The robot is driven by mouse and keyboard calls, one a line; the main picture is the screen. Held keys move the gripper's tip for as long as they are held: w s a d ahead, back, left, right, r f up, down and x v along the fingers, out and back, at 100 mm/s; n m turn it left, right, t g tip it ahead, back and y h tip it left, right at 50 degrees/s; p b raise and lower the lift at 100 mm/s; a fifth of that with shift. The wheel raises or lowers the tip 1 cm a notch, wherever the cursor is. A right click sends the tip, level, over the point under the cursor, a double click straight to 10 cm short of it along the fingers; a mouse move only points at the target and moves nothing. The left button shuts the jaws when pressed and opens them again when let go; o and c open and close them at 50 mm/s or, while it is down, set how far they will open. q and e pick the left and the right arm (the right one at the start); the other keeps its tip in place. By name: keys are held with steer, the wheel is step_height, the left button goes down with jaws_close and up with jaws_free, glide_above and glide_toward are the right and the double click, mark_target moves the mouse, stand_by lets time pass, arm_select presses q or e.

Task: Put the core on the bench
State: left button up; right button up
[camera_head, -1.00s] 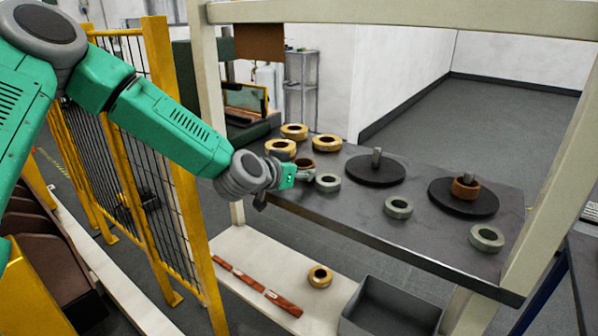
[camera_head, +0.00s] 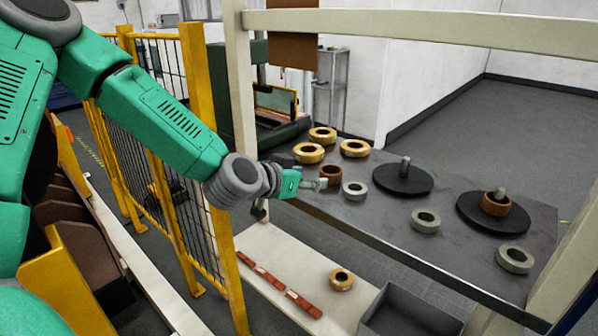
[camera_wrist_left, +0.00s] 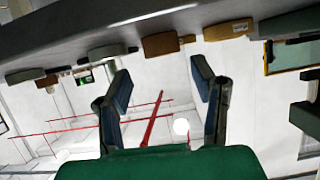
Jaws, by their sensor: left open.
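Several ring-shaped cores lie on the dark bench (camera_head: 380,222); the pictures do not show which one is meant. A brown ring (camera_head: 331,174) sits near the bench's left front edge. My left gripper (camera_head: 318,184) is open just left of and in front of it, with nothing seen held; whether it touches the ring is unclear. In the left wrist view the picture looks inverted. The open fingers (camera_wrist_left: 160,90) are apart with empty space between them, and the brown ring (camera_wrist_left: 160,44) hangs beyond them. My right gripper is not in view.
Yellow rings (camera_head: 308,153) and grey-green rings (camera_head: 425,220) stand nearby. Two black discs carry spindles; the right disc (camera_head: 470,222) has a brown ring on its spindle. A yellow ring (camera_head: 341,279) and grey bin (camera_head: 400,312) are below. A post (camera_head: 240,110) and yellow fence (camera_head: 205,130) flank my arm.

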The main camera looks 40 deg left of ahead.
arm_select(q)
steer(key=s+d+f+g, duration=0.3)
steer(key=s+f+g, duration=0.1)
steer(key=s+f, duration=0.5)
steer(key=s+d+f+g, duration=0.3)
steer(key=s+f, duration=0.4)
steer(key=f, duration=0.3)
steer(key=s+d+f+g, duration=0.1)
steer(key=s+f+g, duration=0.2)
steer(key=s+f, duration=0.2)
steer(key=s+f+g+y, duration=0.1)
steer(key=s+f, duration=0.4)
steer(key=s, duration=0.7)
steer(key=shift+s+d+f+g+p, duration=0.3)
steer(key=shift+d+f+g, duration=0.1)
steer(key=shift+g, duration=0.5)
